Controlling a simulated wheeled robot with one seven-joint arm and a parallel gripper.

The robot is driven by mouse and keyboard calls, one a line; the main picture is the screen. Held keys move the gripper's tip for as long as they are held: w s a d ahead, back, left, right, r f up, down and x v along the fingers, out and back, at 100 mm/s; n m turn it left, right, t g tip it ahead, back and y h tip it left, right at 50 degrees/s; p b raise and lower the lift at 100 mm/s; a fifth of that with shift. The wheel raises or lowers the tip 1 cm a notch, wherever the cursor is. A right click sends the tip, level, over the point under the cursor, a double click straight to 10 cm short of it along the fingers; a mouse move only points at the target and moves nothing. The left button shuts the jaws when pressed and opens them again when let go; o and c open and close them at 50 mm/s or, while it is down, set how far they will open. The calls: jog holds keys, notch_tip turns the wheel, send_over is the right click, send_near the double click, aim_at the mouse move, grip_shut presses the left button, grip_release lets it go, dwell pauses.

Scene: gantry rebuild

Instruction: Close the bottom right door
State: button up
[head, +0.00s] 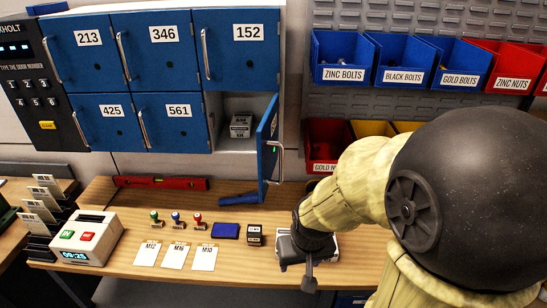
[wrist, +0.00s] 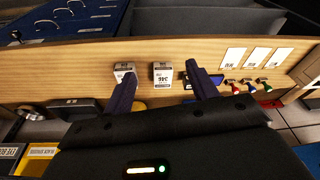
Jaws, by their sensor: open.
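The bottom right door (head: 267,143) of the blue locker cabinet stands open in the head view, swung out toward me and seen nearly edge-on. Its handle (head: 276,160) is on the right-hand face. The open compartment (head: 237,146) holds a small labelled box (head: 240,125). My gripper (head: 297,262) is low over the bench, in front of and right of the door, apart from it; my arm partly hides it. In the wrist view my gripper (wrist: 160,72) has its two fingers spread. A small box labelled 346 (wrist: 163,76) shows between them, not gripped. I cannot make out the door there.
The other locker doors (head: 167,46) are shut. On the bench are a red level (head: 160,183), a blue tube-like item (head: 238,198), stamps (head: 176,219), cards (head: 175,256) and a blue pad (head: 225,231). Parts bins (head: 342,60) hang at right.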

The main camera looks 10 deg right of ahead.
jog(key=w+m, duration=0.1)
jog(key=m, duration=0.1)
jog(key=w+d+r+m, duration=0.1)
jog(key=m, duration=0.1)
jog(key=w+d+m+g+y, duration=0.1)
jog(key=m, duration=0.1)
jog(key=shift+d+r+m, duration=0.1)
jog(key=shift+r+m, duration=0.3)
jog(key=c, duration=1.1)
jog(key=w+m, duration=0.1)
jog(key=d+r+m+y, duration=0.1)
jog(key=m, duration=0.1)
jog(key=w+r+m+y, duration=0.1)
jog(key=m, duration=0.1)
jog(key=shift+w+d+r, duration=0.2)
jog(key=shift+w, duration=0.1)
grip_shut()
jog(key=w+d+r+m+t+y, duration=0.1)
jog(key=w+d+r+m+y, duration=0.1)
jog(key=r+m, duration=0.3)
jog(key=w+d+r+m+t+y, duration=0.1)
jog(key=w+d+r+m+y, duration=0.1)
jog(key=w+r+m+y, duration=0.1)
notch_tip(320, 180, up, 2)
jog(key=w+m, duration=0.1)
jog(key=m, duration=0.1)
jog(key=shift+d+m, duration=0.25)
jog(key=shift+m, duration=0.05)
jog(key=shift+w, duration=0.1)
